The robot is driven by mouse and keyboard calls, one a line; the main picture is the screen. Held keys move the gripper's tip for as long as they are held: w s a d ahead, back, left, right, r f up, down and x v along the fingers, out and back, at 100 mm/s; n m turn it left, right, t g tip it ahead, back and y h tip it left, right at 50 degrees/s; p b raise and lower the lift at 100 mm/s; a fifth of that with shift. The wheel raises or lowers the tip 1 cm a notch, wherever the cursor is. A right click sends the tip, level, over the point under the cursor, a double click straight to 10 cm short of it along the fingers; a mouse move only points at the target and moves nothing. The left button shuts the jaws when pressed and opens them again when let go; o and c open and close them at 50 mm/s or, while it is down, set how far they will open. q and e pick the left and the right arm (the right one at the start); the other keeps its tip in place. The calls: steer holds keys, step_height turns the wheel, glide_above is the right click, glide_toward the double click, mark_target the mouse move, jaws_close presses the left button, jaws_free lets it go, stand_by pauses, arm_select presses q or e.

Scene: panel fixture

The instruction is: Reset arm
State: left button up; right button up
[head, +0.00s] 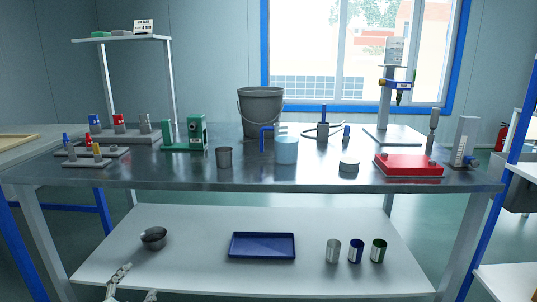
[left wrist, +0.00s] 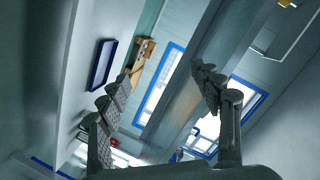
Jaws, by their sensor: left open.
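My left gripper (head: 136,283) shows at the bottom left edge of the head view, in front of the lower white shelf. Only its grey fingers show there. In the left wrist view its two fingers (left wrist: 164,78) stand wide apart with nothing between them. The left wrist view is tilted and looks past the fingers to walls and blue-framed windows. My right gripper is in neither view.
A metal workbench (head: 200,178) carries a bucket (head: 260,110), a green fixture (head: 190,133), a red block (head: 408,165) and a press stand (head: 392,132). The lower shelf (head: 200,270) holds a bowl (head: 153,238), a blue tray (head: 262,258) and several cans (head: 334,251).

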arm_select(q)
steer(key=s+d+f+n+g, duration=0.1)
steer(key=s+f+n+g, duration=0.3)
steer(key=s+f, duration=0.6)
steer(key=s+d+f+n+g+p, duration=0.1)
steer(key=s+f+n+g, duration=0.3)
steer(key=s, duration=1.2)
step_height(320, 180, down, 6)
steer(key=d+g, duration=0.1)
steer(key=g, duration=0.3)
steer(key=shift+d+y, duration=0.3)
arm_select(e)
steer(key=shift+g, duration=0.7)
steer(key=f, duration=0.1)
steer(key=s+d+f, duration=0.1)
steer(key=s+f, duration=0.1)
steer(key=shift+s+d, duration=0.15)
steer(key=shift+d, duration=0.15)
